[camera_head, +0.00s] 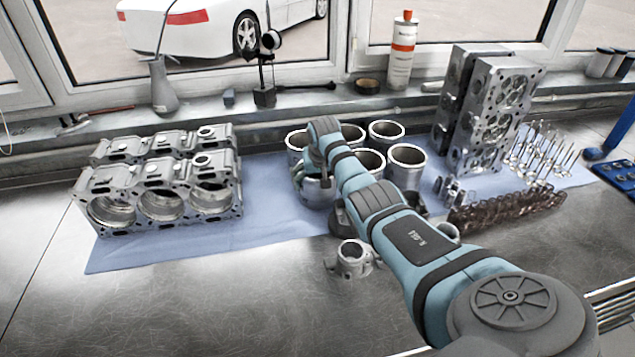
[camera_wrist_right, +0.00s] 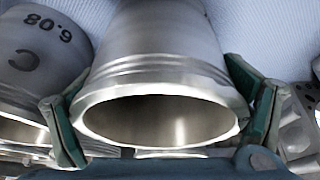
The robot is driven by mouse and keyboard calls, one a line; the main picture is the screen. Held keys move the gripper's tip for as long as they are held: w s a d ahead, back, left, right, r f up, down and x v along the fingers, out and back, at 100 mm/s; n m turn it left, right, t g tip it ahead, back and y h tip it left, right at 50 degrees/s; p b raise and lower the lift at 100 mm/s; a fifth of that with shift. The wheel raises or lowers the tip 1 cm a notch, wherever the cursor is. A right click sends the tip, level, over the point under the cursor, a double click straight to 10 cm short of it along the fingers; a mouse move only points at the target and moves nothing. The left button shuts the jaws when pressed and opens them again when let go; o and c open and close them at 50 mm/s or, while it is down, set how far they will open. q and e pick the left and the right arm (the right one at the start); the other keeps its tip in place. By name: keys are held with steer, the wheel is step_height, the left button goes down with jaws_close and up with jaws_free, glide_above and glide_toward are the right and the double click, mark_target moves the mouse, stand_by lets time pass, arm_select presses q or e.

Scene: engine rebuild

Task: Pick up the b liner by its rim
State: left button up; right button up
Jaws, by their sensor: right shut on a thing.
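My right gripper (camera_wrist_right: 162,120) is shut on a grey metal cylinder liner (camera_wrist_right: 160,38), with one finger on each side of its rim. The open mouth of this liner faces the wrist camera, and no letter shows on the part of its wall in view. A second liner (camera_wrist_right: 38,48), marked "C" and "6.08", lies close on the left in the wrist view. My left gripper is not in view.
Several other liners stand behind and right of my gripper, including one (camera_head: 407,166) beside my arm. An engine block (camera_head: 160,190) sits left on the blue mat (camera_head: 262,200). Cylinder heads (camera_head: 488,105), valves (camera_head: 540,152) and springs (camera_head: 510,212) are right. The front left bench is clear.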

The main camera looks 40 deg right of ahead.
steer(key=shift+c, duration=0.3)
steer(key=shift+w+r, duration=0.1)
steer(key=shift+r, duration=0.45)
step_height(320, 180, up, 30)
steer(key=p, duration=0.7)
steer(key=shift+p, duration=0.35)
steer(key=shift+f, duration=0.15)
